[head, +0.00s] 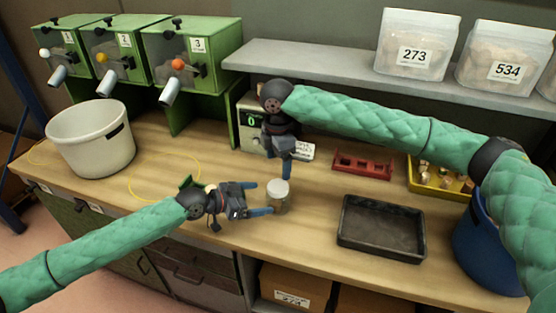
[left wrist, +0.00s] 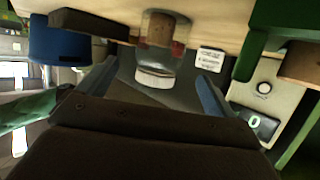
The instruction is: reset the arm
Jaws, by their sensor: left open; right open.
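A small glass jar (head: 278,201) with a white lid stands upright on the wooden workbench, with something brownish inside. My left gripper (head: 258,198) is open, low over the bench, its fingers pointing right at the jar. In the left wrist view the jar (left wrist: 159,52) appears upside down, beyond and between the two spread fingers (left wrist: 155,92). I cannot tell whether a finger touches it. My right gripper (head: 286,170) points down in front of the scale, just behind the jar. It is open and nothing shows in it; its fingers overlap in the head view.
A scale (head: 249,122) reading 0 stands behind my right gripper. A red rack (head: 362,166), a yellow tray of stoppers (head: 412,183), a dark tray (head: 381,257) and a blue bin (head: 474,257) lie right. A white bucket (head: 92,150) and green dispensers (head: 215,50) are left. A shelf (head: 330,68) overhangs.

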